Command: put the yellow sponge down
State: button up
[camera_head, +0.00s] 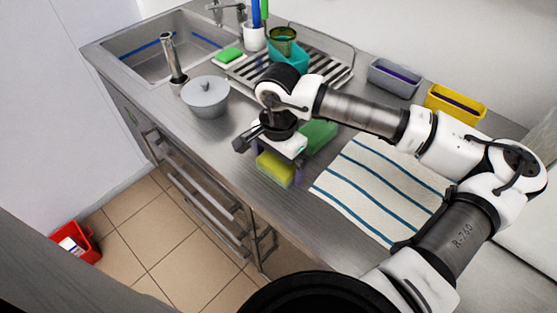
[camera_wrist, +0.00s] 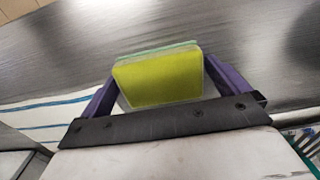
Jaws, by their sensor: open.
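The yellow sponge (camera_head: 275,169) is on the steel counter near its front edge, under my gripper (camera_head: 280,173). In the wrist view the sponge (camera_wrist: 158,82) shows its yellow face, with a thin green layer along the far side. It lies between the two purple fingers of my gripper (camera_wrist: 165,72). The fingers are open, one on each side of the sponge. Whether either finger still touches it, and whether its underside rests fully on the counter, I cannot tell.
A green block (camera_head: 320,135) lies just behind the sponge. A striped cloth (camera_head: 375,190) is to the right, a grey lidded pot (camera_head: 205,98) to the left. The sink (camera_head: 165,48), drying rack (camera_head: 325,72), grey bin (camera_head: 393,80) and yellow bin (camera_head: 454,104) stand farther back.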

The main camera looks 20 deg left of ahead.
aim_at(279, 162)
jog(key=shift+r, duration=0.1)
jog(key=shift+r+p, duration=0.2)
jog(key=shift+p, duration=0.25)
notch_tip(279, 162, up, 12)
jog(key=b, duration=0.2)
jog(key=shift+f+b, duration=0.15)
jog(key=shift+b, duration=0.25)
